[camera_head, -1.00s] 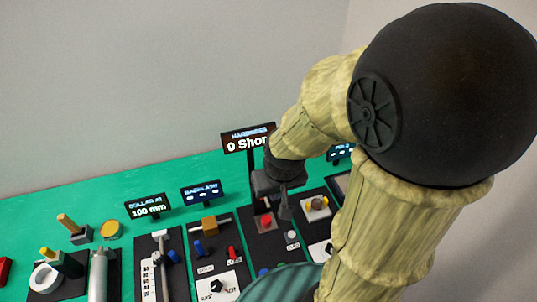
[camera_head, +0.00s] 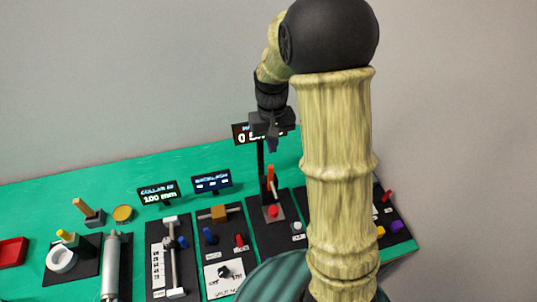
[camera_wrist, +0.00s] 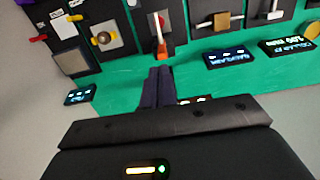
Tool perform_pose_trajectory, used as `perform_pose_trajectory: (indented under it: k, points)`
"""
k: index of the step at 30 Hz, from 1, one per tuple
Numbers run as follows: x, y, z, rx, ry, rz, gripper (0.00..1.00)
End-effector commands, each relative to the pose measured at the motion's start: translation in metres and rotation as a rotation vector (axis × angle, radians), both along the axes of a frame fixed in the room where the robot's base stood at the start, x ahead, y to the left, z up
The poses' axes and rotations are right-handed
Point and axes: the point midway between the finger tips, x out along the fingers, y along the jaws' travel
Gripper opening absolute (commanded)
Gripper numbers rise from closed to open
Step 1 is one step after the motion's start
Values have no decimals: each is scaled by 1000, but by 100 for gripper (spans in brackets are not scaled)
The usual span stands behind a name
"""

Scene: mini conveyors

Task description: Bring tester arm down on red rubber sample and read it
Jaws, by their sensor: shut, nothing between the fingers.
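The hardness tester stands in the row of stations, with a dark post and a sign (camera_head: 240,134) on top that my gripper partly covers; a "0" shows at its left. The tester's orange arm (camera_head: 270,174) points upward, apart from the red sample (camera_head: 273,211) on the grey plate below it. In the wrist view the orange arm (camera_wrist: 162,48) lies just beyond my fingertips, with the red sample (camera_wrist: 155,20) behind it. My gripper (camera_head: 272,146) is shut and empty, in the air above the orange arm. The wrist view shows its fingers (camera_wrist: 158,78) together.
A red tray (camera_head: 12,252) lies at the far left. My arm hides stations to the right. Green table behind is clear.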

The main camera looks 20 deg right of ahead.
Motion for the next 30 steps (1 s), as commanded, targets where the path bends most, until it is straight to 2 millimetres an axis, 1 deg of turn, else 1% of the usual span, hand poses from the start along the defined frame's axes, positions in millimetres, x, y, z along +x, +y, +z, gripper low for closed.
perform_pose_trajectory:
  k: [1,3,6,9,12,23,26,30]
  points:
    - [16,0,-1,-1,37,2,0]
    - [33,0,-3,-1,85,3,0]
    - [51,-1,-7,-1,139,6,0]
    - [60,0,-10,-2,171,9,0]
    - [63,0,-11,-2,182,10,0]
    - [62,0,-13,-2,182,10,0]
    - [61,-1,-19,-2,183,10,0]
    - [55,-1,-35,-3,185,10,0]
